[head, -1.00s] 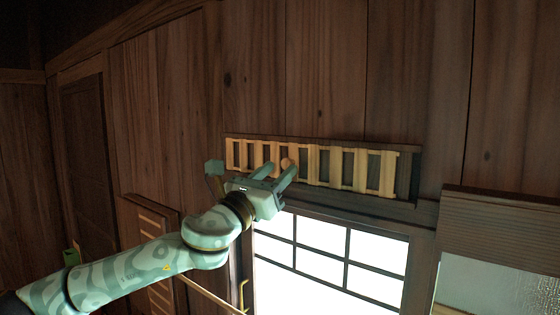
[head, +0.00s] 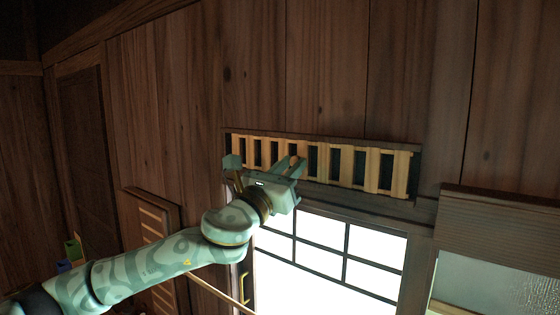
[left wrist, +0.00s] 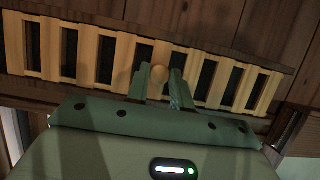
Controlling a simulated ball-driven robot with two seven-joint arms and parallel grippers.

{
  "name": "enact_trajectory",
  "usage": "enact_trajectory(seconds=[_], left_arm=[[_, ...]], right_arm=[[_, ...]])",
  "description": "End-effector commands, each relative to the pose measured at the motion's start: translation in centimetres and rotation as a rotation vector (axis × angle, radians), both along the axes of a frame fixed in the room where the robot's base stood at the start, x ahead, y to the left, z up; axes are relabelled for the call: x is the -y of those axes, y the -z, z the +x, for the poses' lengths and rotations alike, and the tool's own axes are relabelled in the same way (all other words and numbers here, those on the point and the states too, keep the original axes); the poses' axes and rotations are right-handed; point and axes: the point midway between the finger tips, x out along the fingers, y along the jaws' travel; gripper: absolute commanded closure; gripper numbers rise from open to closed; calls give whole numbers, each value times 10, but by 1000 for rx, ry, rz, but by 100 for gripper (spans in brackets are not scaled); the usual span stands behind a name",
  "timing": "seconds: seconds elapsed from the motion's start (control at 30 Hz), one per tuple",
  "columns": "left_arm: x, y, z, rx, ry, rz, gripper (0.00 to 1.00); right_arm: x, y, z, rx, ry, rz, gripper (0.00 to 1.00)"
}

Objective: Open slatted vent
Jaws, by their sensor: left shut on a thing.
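The slatted vent (head: 346,165) is a long, low wooden panel with pale upright slats, set in a dark frame on the plank wall above the bright window. Dark gaps show between its slats. A round wooden knob (left wrist: 158,76) sits on the slats near the middle in the left wrist view. My left gripper (head: 291,164) is at the vent, left of its middle in the head view, and its fingers (left wrist: 159,84) are shut on the knob, one on each side. The gripper hides the knob in the head view. My right gripper is not in view.
A bright paned window (head: 330,255) lies just below the vent. A ribbed wooden panel (head: 500,235) stands out at the right. A slatted wooden piece (head: 155,225) is on the wall at left, behind my left arm. The wall above the vent is bare.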

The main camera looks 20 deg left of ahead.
Motion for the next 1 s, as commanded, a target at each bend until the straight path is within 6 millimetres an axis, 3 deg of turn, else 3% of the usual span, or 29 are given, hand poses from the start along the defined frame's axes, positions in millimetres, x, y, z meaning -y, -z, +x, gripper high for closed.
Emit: enact_trajectory(seconds=[0.27, 0.3, 0.33, 0.73, 0.87, 1.0], left_arm=[[5, 1, -2, -2, 4, -1, 100], [5, 1, -2, -3, 4, -2, 66], [5, 1, -2, -2, 4, -1, 57], [1, 5, -8, -1, 2, -1, 56], [-6, 16, -28, -3, 3, 0, 56], [-17, 32, -62, -3, 3, 1, 56]], right_arm=[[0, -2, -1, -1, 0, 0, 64], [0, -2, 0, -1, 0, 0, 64], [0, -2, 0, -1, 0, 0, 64], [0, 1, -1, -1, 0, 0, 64], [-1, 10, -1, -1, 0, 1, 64], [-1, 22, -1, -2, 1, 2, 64]])
